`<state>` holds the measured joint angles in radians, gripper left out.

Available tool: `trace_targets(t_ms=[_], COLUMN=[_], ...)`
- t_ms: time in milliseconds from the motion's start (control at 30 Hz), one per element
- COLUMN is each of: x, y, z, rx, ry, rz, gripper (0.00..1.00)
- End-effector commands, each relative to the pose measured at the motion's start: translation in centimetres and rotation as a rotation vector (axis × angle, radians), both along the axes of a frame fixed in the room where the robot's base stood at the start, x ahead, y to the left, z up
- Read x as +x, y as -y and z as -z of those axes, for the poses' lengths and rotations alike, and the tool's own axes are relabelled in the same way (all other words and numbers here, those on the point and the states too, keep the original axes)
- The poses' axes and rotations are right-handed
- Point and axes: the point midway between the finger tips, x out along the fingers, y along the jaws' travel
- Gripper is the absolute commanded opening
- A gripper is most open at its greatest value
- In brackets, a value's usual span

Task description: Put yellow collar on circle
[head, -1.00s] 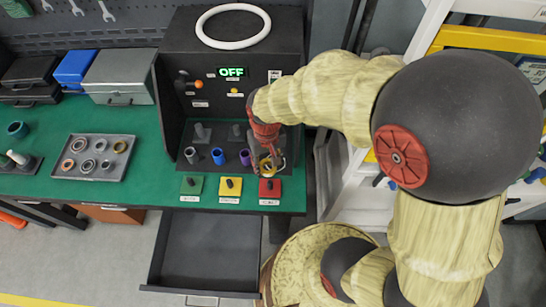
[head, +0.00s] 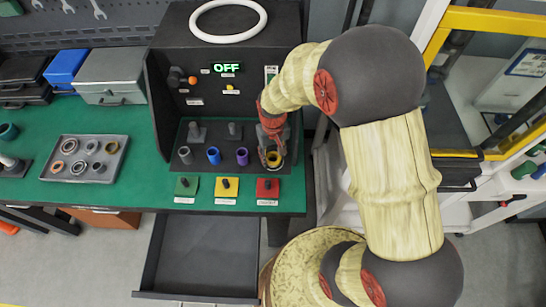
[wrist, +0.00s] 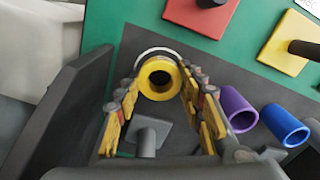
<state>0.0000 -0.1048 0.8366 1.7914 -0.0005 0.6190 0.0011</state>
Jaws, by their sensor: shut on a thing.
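The yellow collar (wrist: 157,87) is a short hollow ring, its hole facing up in the wrist view. My gripper (wrist: 161,80) is shut on it, with one finger at each side. In the head view my gripper (head: 272,147) points down at the right end of the dark platform, with the yellow collar (head: 273,159) at its tips. A white circle (wrist: 153,50) shows as an arc behind the collar; the collar and fingers hide the rest. The collar appears over or in the circle; I cannot tell whether it touches the platform.
Purple (head: 241,156) and blue (head: 213,155) sleeves and a grey one (head: 185,155) stand left of my gripper. A grey post (wrist: 148,138) rises close by the fingers. Red (head: 268,190), yellow (head: 227,188) and green (head: 187,186) button pads line the front. The tester's side wall is near.

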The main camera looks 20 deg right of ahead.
Motion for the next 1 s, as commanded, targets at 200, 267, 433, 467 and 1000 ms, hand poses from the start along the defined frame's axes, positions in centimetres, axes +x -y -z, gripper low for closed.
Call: trace_targets(t_ms=[200,267,433,467,1000], x=[0.09,0.07,0.01,0.01,0.04], y=[-0.02,-0.02,-0.02,-0.02,-0.02], z=[-0.09,0.01,0.28,0.28,0.06], rx=[0.0,0.0,0.0,0.0,0.0], ry=[0.002,0.002,0.0,0.0,0.001], rz=[0.0,0.0,0.0,0.0,0.0], gripper=[0.03,0.03,0.43,0.44,0.57])
